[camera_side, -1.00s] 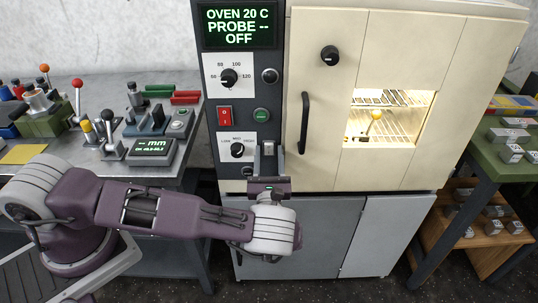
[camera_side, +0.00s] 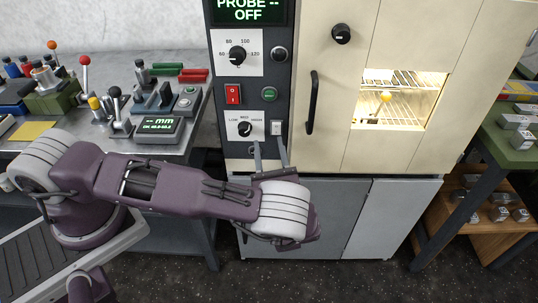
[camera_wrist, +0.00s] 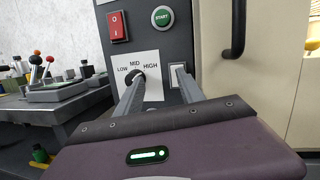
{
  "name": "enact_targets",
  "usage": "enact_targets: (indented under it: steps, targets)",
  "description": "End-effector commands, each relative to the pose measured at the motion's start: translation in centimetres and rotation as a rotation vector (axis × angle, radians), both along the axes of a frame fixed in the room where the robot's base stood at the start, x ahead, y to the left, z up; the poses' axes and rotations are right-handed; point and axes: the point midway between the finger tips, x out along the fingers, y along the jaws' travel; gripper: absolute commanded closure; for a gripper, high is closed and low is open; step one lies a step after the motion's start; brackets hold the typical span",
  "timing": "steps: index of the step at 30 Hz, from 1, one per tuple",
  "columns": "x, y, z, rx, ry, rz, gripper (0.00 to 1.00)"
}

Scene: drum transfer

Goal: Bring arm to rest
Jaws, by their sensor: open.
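My gripper (camera_side: 268,150) is open and empty in front of the lower part of the oven's dark control panel (camera_side: 254,70). Its two fingers point at the panel and stand apart. In the wrist view my gripper (camera_wrist: 160,78) has one finger in front of the LOW-MID-HIGH knob (camera_wrist: 138,77) and the other in front of a pale rocker switch (camera_wrist: 179,75). That switch also shows in the side view (camera_side: 277,128), just above the fingertips. I cannot tell exactly how far the fingertips are from the panel. My arm stretches across from the left.
The cream oven (camera_side: 345,140) has a dark vertical handle (camera_side: 312,102) right of the panel. Its lit window shows a rack and a yellow-topped probe. A bench (camera_side: 185,140) with several instruments stands left. A green table (camera_side: 500,140) stands right, above a wooden shelf with metal blocks.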

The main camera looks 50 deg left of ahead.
Motion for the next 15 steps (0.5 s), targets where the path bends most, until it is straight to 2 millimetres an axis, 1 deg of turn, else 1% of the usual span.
enact_targets:
  steps: [1, 2, 3, 5, 6, 8, 10, 15]
  targets:
    - [-0.7, 1.3, 2.2, -0.113, -0.034, 0.113, 0.55]
    - [-1.4, 2.1, 3.4, -0.191, -0.054, 0.187, 0.55]
    - [-2.6, 3.1, 4.9, -0.301, -0.083, 0.289, 0.55]
    - [-4.6, 4.2, 7.0, -0.467, -0.129, 0.43, 0.55]
    - [-5.9, 4.7, 8.4, -0.576, -0.163, 0.515, 0.55]
    - [-8.1, 5.0, 10.4, -0.742, -0.217, 0.634, 0.55]
    - [-10.5, 4.9, 12.7, -0.936, -0.288, 0.753, 0.55]
    - [-16.5, 3.4, 18.3, -1.397, -0.496, 0.961, 0.55]
